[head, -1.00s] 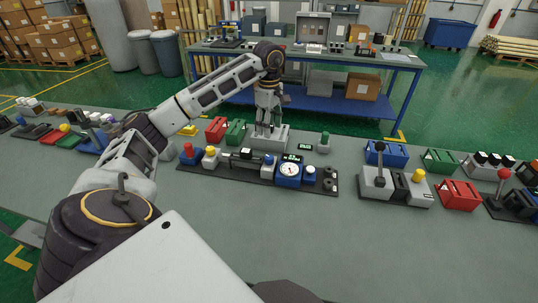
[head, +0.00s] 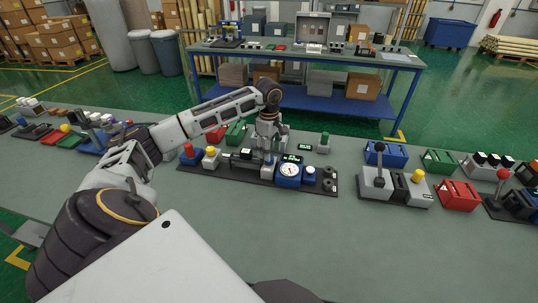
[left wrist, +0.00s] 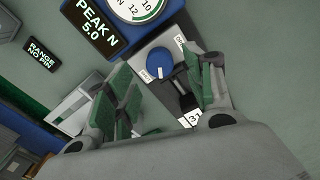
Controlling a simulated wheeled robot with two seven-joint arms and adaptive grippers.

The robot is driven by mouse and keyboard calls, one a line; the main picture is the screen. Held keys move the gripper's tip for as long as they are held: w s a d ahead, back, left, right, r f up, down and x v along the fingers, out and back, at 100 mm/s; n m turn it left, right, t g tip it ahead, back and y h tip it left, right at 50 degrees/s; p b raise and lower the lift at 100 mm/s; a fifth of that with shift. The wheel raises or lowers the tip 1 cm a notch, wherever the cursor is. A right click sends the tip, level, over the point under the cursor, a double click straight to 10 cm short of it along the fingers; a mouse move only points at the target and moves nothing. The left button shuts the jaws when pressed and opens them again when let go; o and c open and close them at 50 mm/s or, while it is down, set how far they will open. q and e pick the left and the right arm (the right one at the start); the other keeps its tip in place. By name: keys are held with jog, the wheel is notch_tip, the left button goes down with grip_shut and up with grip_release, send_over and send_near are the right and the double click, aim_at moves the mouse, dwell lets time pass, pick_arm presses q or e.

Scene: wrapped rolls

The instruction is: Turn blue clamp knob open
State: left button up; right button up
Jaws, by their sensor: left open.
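The blue clamp knob (left wrist: 159,61) is round with a white mark and sits on a grey block (left wrist: 139,55) in the left wrist view. Small white labels lie on either side of it; their words are too small to read surely. In the head view it is at the gripper's fingertips and largely hidden. My left gripper (left wrist: 163,88) is open, its green-padded fingers apart and pointing down; it also shows in the head view (head: 267,151). The knob appears just beyond the fingertips, between their lines; I cannot tell whether they touch. My right gripper is not in view.
The dark base plate (head: 225,171) also carries a blue dial gauge (head: 289,174), a red knob (head: 188,149) and a yellow knob (head: 210,151). A lever box (head: 378,181) stands to the right. The table front is clear.

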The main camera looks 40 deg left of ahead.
pick_arm(q)
jog(key=shift+f, duration=1.45)
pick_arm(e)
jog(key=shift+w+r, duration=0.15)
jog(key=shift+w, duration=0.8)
